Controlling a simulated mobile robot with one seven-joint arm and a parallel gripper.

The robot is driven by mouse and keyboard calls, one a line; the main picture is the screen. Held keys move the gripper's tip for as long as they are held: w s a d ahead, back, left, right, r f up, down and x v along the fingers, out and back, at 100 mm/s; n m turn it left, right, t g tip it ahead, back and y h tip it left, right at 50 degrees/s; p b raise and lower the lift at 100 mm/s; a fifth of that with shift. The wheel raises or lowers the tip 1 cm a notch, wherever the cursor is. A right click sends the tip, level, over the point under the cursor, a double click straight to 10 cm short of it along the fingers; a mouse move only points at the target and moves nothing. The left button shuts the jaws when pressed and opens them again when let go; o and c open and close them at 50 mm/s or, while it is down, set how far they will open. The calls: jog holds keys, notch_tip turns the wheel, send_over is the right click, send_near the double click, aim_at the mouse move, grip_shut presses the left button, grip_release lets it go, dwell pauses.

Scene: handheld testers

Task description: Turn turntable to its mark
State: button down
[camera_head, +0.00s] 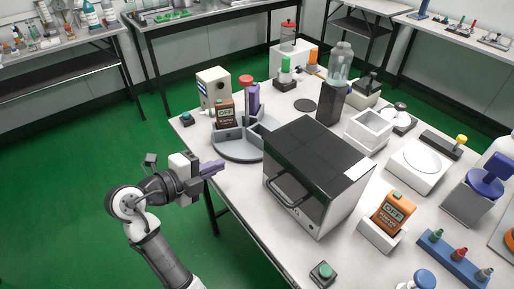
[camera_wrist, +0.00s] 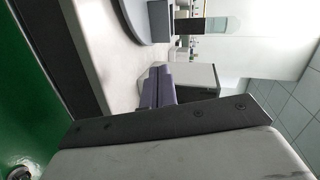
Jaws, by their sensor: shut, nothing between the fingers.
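The turntable (camera_head: 232,150) is a grey round disc with upright dividers near the table's left edge. A brown-orange handheld tester (camera_head: 225,113) and a purple item (camera_head: 254,98) stand in its compartments. A red-topped post rises at its middle. I cannot make out its mark. My gripper (camera_head: 220,166) has purple fingers, which are shut and empty. It is in front of the turntable, by the table's left edge, apparently apart from it. In the wrist view the purple fingers (camera_wrist: 157,88) show at the middle, and a grey curved edge, probably the turntable (camera_wrist: 140,20), is at the top.
A black-topped oven-like box (camera_head: 318,165) with a front handle stands right of the turntable. A white box (camera_head: 213,86) stands behind it, and a small dark button box (camera_head: 187,118) is at its left. A strip of bare table (camera_head: 235,185) lies in front of it.

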aim_at(260, 157)
jog(key=shift+m, duration=0.7)
jog(key=p+x, duration=0.1)
jog(key=x, duration=0.3)
jog(key=p+x, duration=0.1)
jog(key=x, duration=0.4)
jog(key=p+x, duration=0.1)
jog(key=x, duration=0.3)
jog(key=shift+w+d+r+p, duration=0.15)
jog(key=shift+w+r+p, duration=0.1)
jog(key=shift+r+p, duration=0.15)
jog(key=shift+f, duration=0.1)
jog(key=b, duration=0.2)
jog(key=d+b, duration=0.1)
jog(key=shift+w+d+f+b, duration=0.2)
jog(key=shift+d+f+b, duration=0.1)
jog(key=shift+b, duration=0.05)
jog(key=d+b, duration=0.1)
jog(key=w+b, duration=0.1)
jog(key=b, duration=0.1)
jog(key=shift+d, duration=0.4)
jog(key=shift+w+d+r+b, duration=0.15)
jog(key=shift+d+r+b, duration=0.2)
jog(key=shift+b, duration=0.05)
